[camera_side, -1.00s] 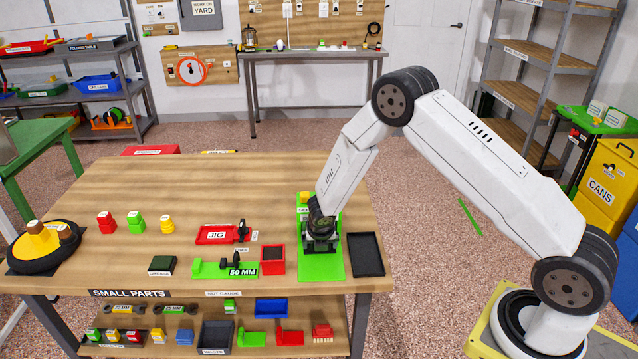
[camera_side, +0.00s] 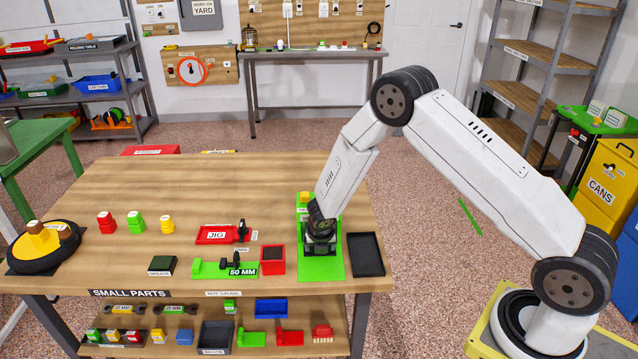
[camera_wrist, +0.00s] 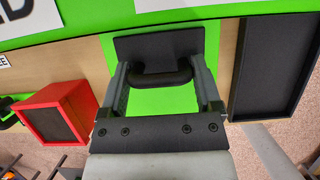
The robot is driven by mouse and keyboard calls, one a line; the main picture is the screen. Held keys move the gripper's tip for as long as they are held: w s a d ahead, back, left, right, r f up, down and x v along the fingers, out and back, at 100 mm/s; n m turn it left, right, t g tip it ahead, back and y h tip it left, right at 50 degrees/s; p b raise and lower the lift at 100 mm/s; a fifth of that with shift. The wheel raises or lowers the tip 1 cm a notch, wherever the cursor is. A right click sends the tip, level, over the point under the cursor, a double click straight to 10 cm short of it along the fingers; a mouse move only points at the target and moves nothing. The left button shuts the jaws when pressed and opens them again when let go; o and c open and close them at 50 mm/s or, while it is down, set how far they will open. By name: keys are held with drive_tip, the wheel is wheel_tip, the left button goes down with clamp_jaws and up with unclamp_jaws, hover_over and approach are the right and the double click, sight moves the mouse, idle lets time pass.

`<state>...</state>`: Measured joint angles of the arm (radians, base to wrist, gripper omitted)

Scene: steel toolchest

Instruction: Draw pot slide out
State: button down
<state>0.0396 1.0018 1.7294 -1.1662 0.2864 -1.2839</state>
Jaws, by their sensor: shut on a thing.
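The pot slide shows in the wrist view as a black upright plate (camera_wrist: 160,45) with a thick black bar handle (camera_wrist: 160,77), over a bright green mat (camera_side: 320,272). My gripper (camera_wrist: 162,88) has one grey finger at each end of the handle and is shut on it. In the side view my gripper (camera_side: 319,232) points down at the mat near the bench's right end and hides most of the handle. A green part (camera_side: 302,212) with a yellow block (camera_side: 304,199) on it stands just behind my gripper. The rest of the slide is hidden.
A red box with a dark inside (camera_side: 272,260) stands close on the left of the mat. A black tray (camera_side: 366,255) lies close on its right. The green 50 MM gauge (camera_side: 210,269) and red JIG part (camera_side: 215,235) lie farther left. Bare mat shows in front.

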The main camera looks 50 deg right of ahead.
sight(321, 272)
drive_tip(key=s+a, duration=0.5)
drive_tip(key=shift+s+a, duration=0.15)
drive_tip(key=shift+a, duration=0.1)
unclamp_jaws()
drive_tip(key=shift+r, duration=0.15)
drive_tip(key=v, duration=0.7)
drive_tip(key=shift+r, duration=0.2)
drive_tip(key=shift+s+r, duration=0.1)
drive_tip(key=shift+s, duration=0.05)
idle(0.4)
drive_tip(key=s+r+m+y, duration=0.1)
drive_tip(key=s+r+m, duration=0.5)
drive_tip(key=m, duration=0.7)
drive_tip(key=s+r+m+y, duration=0.2)
drive_tip(key=s+r+m, duration=0.4)
drive_tip(key=m, duration=0.8)
drive_tip(key=shift+s+d+g, duration=0.3)
drive_tip(key=shift+s+d, duration=0.1)
drive_tip(key=shift+s, duration=0.45)
